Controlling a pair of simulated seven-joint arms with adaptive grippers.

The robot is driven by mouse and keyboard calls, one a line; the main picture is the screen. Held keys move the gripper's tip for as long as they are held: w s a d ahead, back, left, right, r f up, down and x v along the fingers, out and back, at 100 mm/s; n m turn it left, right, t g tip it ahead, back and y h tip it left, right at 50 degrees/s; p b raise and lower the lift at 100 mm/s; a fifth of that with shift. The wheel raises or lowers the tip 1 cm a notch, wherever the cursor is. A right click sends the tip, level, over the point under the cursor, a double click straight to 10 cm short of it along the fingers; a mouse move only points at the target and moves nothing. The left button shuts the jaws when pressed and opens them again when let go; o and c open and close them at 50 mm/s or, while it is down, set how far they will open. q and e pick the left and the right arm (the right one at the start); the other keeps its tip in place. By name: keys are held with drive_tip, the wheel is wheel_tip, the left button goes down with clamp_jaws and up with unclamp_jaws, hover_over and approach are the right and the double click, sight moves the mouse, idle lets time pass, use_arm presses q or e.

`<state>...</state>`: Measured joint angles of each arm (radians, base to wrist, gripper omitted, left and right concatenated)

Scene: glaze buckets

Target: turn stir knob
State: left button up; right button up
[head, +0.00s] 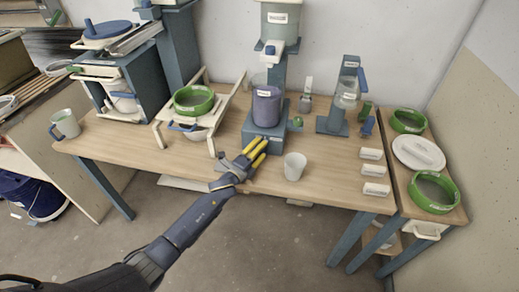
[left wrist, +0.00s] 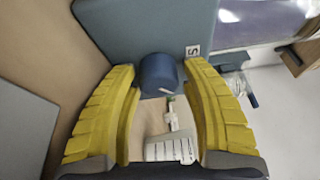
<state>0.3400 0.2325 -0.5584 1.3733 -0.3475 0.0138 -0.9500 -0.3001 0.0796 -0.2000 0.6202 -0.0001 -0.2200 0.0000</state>
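The blue stir knob (left wrist: 160,75) with a white pointer mark shows in the left wrist view, on the grey-blue base (left wrist: 150,25) beside a small label (left wrist: 193,50). In the head view my gripper hides the knob; the stirring stand's base (head: 283,138) carries a clear vessel of purple glaze (head: 267,106). My left gripper (head: 255,147) is at the front of this base, its yellow fingers apart. In the left wrist view the fingers (left wrist: 160,72) stand one on each side of the knob, with visible gaps. My right gripper is not in view.
A white cup (head: 295,167) stands close to the right of my gripper. A white frame with a green ring (head: 193,99) is at left. White labelled blocks (head: 372,171) and a blue stand (head: 332,122) are at right. The table's front edge (head: 225,191) is near my wrist.

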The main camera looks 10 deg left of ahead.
use_arm(q)
drive_tip(key=shift+a, duration=0.1)
drive_tip(key=shift+r, duration=0.45)
drive_tip(key=o, duration=0.7)
drive_tip(key=r, duration=0.9)
drive_tip(key=shift+a, duration=0.2)
drive_tip(key=shift+c, duration=0.2)
drive_tip(key=shift+d+r, duration=0.15)
drive_tip(key=shift+r, duration=0.3)
drive_tip(key=shift+w+d, duration=0.1)
drive_tip(key=shift+d, duration=0.05)
drive_tip(key=c, duration=0.7)
drive_tip(key=shift+o, duration=0.2)
drive_tip(key=shift+f, duration=0.2)
